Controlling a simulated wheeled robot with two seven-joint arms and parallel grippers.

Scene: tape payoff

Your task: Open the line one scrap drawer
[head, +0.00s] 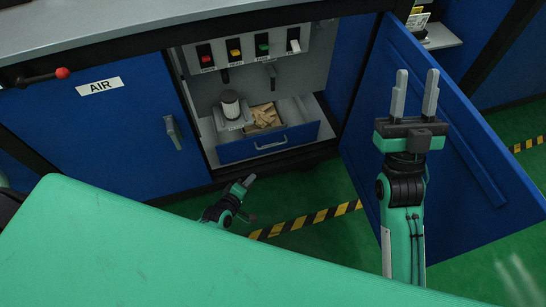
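The scrap drawer (240,151) has a blue front with a grey bar handle (270,146) and sits low in the open cabinet. Brown scraps (264,117) show behind its front; I cannot tell how far it is pulled out. No line label is readable on it. My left gripper (246,182) is low in front of the cabinet, below the drawer front and apart from the handle. Its fingers are small, and their gap is unclear. My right gripper (416,82) is raised in front of the open blue door (470,150), with its fingers apart and nothing between them.
A white roll (230,104) stands beside the scraps. Above is a panel with coloured switches (234,50). A closed AIR door (100,130) is at left, with a red-knobbed lever (62,73). Striped floor tape (305,220) crosses the open green floor.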

